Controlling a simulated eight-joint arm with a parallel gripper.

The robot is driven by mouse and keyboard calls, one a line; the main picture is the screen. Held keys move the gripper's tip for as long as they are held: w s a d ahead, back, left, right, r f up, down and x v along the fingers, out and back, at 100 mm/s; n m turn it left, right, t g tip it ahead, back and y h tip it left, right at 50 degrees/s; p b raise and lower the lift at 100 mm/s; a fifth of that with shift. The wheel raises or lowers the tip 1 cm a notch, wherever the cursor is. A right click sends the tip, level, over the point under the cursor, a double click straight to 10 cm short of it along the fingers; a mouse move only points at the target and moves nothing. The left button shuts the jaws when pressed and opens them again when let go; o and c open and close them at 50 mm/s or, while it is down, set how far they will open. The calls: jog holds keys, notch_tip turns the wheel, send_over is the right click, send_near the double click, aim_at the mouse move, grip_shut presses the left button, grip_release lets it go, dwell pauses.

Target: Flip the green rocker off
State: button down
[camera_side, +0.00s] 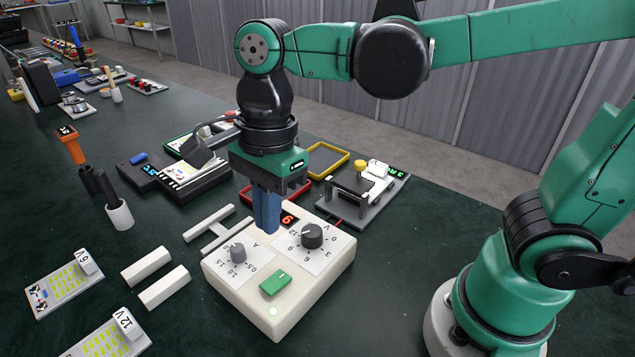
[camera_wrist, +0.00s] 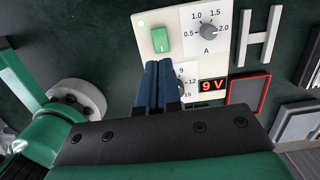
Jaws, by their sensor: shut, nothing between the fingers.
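The green rocker (camera_side: 275,284) is on the top face of a cream power supply box (camera_side: 318,292), near its front edge. My gripper (camera_side: 268,230) is shut and empty, pointing down above the box, between the grey A knob (camera_side: 238,253) and the black V knob (camera_side: 312,235). In the wrist view my blue fingers (camera_wrist: 158,66) hide most of the V dial. The red display (camera_wrist: 213,85) reads 9 V.
White bars (camera_side: 163,287) and panels marked 6V (camera_side: 66,283) and 12 V (camera_side: 108,338) lie left of the box. A grey fixture with a yellow knob (camera_side: 360,165) and red and yellow frames (camera_side: 325,158) stand behind it. A white cup with a black-handled tool (camera_side: 120,215) stands at left.

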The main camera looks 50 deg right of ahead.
aim_at(278, 279)
jog(key=f, duration=0.6)
jog(key=a+f, duration=0.1)
jog(key=f, duration=0.2)
jog(key=shift+f, duration=0.2)
jog(key=shift+a, duration=0.1)
jog(key=shift+f, duration=0.15)
jog(key=shift+d+r, duration=0.2)
jog(key=shift+d, duration=0.6)
